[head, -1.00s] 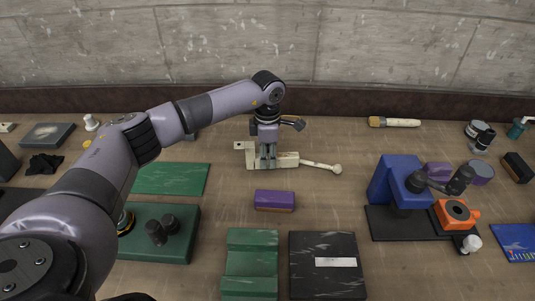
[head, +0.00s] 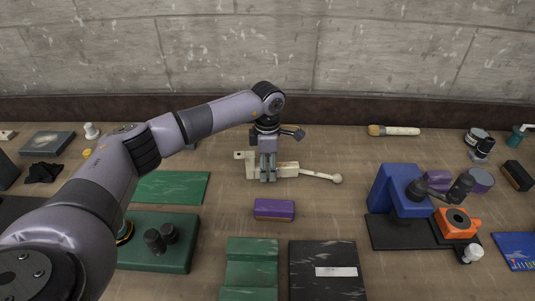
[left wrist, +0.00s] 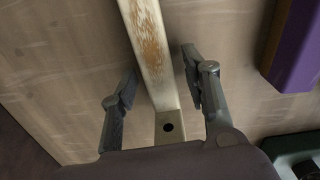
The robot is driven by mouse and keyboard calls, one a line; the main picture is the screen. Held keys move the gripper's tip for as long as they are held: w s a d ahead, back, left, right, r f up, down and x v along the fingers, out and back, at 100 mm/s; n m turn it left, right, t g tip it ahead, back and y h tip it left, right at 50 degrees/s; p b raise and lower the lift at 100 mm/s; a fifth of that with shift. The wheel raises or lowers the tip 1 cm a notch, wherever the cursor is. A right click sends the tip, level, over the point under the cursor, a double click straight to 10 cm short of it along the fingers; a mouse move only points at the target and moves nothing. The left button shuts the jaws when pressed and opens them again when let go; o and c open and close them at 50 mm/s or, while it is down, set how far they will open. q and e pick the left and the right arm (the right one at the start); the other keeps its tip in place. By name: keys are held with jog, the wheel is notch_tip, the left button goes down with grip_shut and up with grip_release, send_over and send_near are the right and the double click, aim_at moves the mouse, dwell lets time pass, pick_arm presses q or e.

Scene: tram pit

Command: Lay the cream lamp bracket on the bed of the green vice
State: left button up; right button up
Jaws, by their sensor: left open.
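The cream lamp bracket (head: 287,169) lies on the bench in the head view, with an upright end at its left and a thin arm with a round knob to the right. My left gripper (head: 268,176) is down over its body. In the left wrist view the worn cream bar of the bracket (left wrist: 146,45) runs between the two spread fingers of the left gripper (left wrist: 160,95), with gaps at both sides. A green block with a stepped, channelled top (head: 250,262) is at the front; I cannot tell surely that it is the green vice. My right gripper is not in view.
A purple block (head: 274,209) lies between bracket and green block. A black plate (head: 325,255) is right of the green block. A green base with black knobs (head: 160,252) is left. A blue device (head: 399,190) stands right, beside an orange part (head: 457,223).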

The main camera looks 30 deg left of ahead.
aim_at(268, 164)
pick_arm(q)
jog(key=shift+r+b, duration=0.3)
jog(key=shift+r, duration=0.1)
jog(key=r+b, duration=0.1)
jog(key=r, duration=0.2)
jog(key=shift+w+b, duration=0.2)
jog(key=shift+b, duration=0.15)
notch_tip(268, 164, up, 14)
jog(key=b, duration=0.2)
jog(key=shift+f, duration=0.2)
